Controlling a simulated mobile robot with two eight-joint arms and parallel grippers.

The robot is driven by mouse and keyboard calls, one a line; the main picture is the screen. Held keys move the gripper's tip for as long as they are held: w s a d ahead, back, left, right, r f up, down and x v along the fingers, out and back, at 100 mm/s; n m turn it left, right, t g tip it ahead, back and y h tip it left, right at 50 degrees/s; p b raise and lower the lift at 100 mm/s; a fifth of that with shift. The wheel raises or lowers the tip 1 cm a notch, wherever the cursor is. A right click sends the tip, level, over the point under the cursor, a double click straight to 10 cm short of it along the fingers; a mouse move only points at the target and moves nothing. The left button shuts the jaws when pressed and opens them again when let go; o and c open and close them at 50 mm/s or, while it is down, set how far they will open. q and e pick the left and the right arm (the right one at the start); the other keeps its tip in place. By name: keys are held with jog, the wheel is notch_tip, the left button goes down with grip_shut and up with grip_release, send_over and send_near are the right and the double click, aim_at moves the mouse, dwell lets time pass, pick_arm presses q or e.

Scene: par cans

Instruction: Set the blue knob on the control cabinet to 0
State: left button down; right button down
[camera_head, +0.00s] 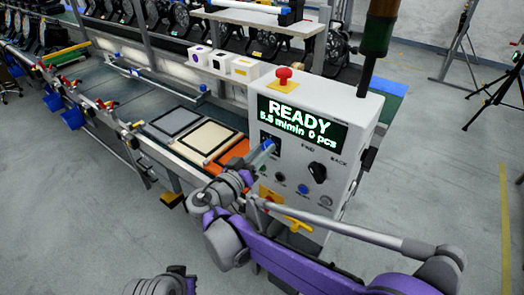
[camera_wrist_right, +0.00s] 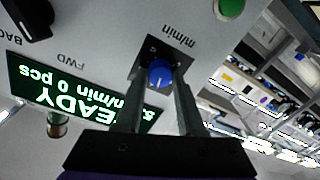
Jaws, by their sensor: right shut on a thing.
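The control cabinet (camera_head: 352,112) is a pale box with a lit green READY display (camera_head: 303,119); its lower line ends in "m/min 0 pcs". The blue knob (camera_head: 269,145) is on its front, below the display's left end. In the right wrist view the blue knob (camera_wrist_right: 159,73) sits on a dark square plate beside the label "m/min", with a short white mark on its face. My right gripper (camera_head: 262,153) is shut on it, one finger on each side in the wrist view (camera_wrist_right: 158,84). The scale around the knob is too small to read. My left gripper is not in view.
A black FWD/BACK switch (camera_head: 317,172) and several small buttons are on the same panel. A red mushroom button (camera_head: 283,77) and a signal post (camera_head: 377,40) stand on top. A conveyor line (camera_head: 100,85) with flat panels runs to the left.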

jog(key=n, duration=1.1)
jog(key=shift+w+g, duration=0.1)
jog(key=shift+g, duration=0.3)
jog(key=n+b, duration=0.1)
jog(key=n, duration=0.5)
jog(key=shift+a+h, duration=0.1)
jog(key=shift+h, duration=0.3)
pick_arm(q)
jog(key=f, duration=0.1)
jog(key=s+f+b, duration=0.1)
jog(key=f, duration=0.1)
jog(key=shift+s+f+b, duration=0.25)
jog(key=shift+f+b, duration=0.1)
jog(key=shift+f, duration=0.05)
pick_arm(e)
jog(key=n, duration=0.6)
jog(key=shift+n, duration=0.4)
jog(key=c, duration=0.5)
grip_release()
